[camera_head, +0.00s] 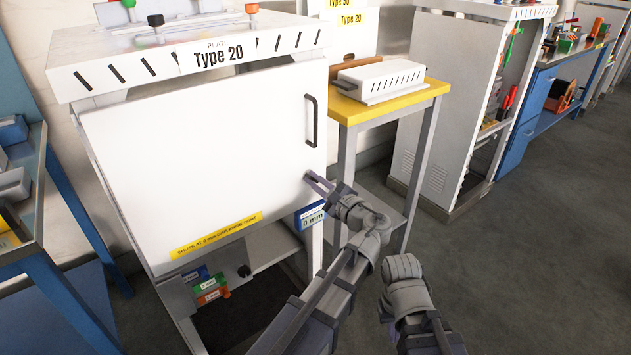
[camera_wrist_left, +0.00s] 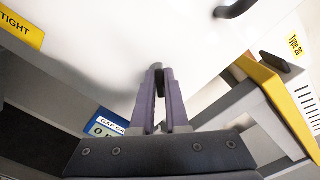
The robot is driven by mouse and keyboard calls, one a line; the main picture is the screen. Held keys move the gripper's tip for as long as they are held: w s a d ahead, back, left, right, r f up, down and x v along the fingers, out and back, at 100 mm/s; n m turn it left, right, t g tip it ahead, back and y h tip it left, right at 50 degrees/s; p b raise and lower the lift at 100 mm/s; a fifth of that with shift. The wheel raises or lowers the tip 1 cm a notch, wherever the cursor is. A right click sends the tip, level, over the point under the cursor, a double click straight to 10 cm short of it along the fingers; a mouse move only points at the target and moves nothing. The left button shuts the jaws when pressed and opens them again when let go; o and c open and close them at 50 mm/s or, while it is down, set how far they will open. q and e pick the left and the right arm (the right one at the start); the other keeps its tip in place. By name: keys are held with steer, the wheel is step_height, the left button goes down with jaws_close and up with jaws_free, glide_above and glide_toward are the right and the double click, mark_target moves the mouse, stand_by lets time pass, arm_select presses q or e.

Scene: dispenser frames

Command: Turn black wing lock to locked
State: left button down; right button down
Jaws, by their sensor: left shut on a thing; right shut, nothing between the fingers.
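My left gripper (camera_head: 312,181) is at the right edge of the white door (camera_head: 200,150), below the black handle (camera_head: 311,120). In the left wrist view its two fingers (camera_wrist_left: 161,72) are nearly together, with a small dark piece (camera_wrist_left: 160,84) between them. This piece appears to be the black wing lock; its angle is hidden by the fingers. The door looks closed flat against the frame of the Type 20 dispenser (camera_head: 190,62).
A yellow-topped stand (camera_head: 400,101) with a white box (camera_head: 380,80) is close on the right. A blue gauge label (camera_head: 311,217) is just below the left gripper. Grey floor (camera_head: 520,250) is clear at right.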

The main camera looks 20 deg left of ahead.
arm_select(q)
steer(key=shift+f+n, duration=0.15)
steer(key=shift+n, duration=4.15)
steer(key=c, duration=0.9)
jaws_free()
steer(key=shift+s, duration=0.1)
